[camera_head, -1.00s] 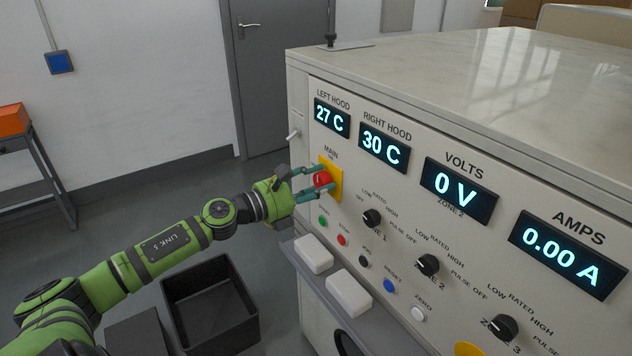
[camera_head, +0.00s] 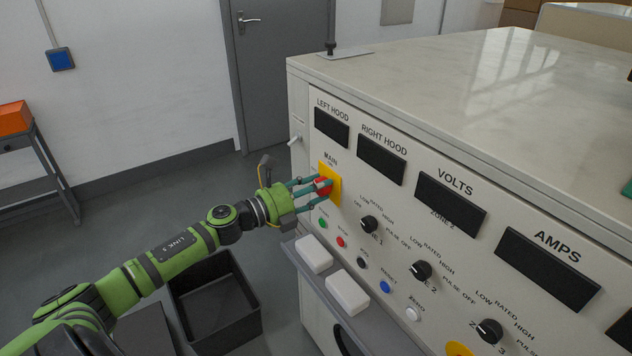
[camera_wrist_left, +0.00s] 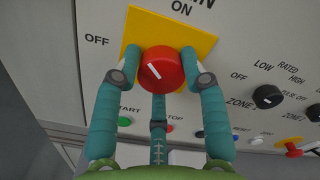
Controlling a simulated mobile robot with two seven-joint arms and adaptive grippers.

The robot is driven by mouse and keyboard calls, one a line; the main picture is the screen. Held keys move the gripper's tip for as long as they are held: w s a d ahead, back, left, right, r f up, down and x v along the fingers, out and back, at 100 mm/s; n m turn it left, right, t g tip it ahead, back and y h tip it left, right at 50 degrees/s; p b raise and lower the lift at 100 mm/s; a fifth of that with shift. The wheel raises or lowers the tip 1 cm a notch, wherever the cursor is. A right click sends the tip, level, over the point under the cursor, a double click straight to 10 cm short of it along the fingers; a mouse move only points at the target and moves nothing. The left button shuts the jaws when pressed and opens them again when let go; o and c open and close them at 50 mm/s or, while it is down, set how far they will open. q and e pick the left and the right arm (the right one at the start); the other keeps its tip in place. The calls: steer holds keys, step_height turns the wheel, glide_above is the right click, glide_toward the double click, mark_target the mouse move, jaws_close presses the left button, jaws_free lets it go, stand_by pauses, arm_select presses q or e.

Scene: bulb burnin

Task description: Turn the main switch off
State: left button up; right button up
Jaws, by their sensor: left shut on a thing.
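The main switch is a red rotary knob (camera_wrist_left: 161,69) on a yellow plate (camera_wrist_left: 199,41) at the left of the console's front panel. In the left wrist view its white mark points up and to the left, between OFF and ON. My left gripper (camera_head: 313,188) is shut on the red knob, with teal fingers on both sides of it; a third finger lies below. All the displays are dark, including the left hood display (camera_head: 332,127) and the volts display (camera_head: 451,204). My right gripper is not in view.
Below the knob are a green start button (camera_head: 323,223), a red stop button (camera_head: 341,241) and several other buttons. Black zone knobs (camera_head: 369,224) sit to the right. Two white blocks (camera_head: 314,254) lie on the ledge. A black bin (camera_head: 214,300) stands on the floor.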

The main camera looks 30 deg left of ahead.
arm_select(q)
steer(key=shift+w+a+r+n+p, duration=0.2)
steer(key=shift+r+n+p, duration=0.35)
steer(key=shift+n, duration=0.45)
steer(key=n+p, duration=0.1)
steer(key=n, duration=0.1)
steer(key=shift+n, duration=0.4)
steer(key=n+p, duration=0.2)
steer(key=shift+a+n, duration=0.1)
steer(key=shift+n, duration=0.3)
steer(key=shift+f+n, duration=0.15)
steer(key=shift+n, duration=0.35)
steer(key=shift+f, duration=0.1)
steer(key=o, duration=1.1)
steer(key=shift+f, duration=0.2)
steer(key=shift+s, duration=0.15)
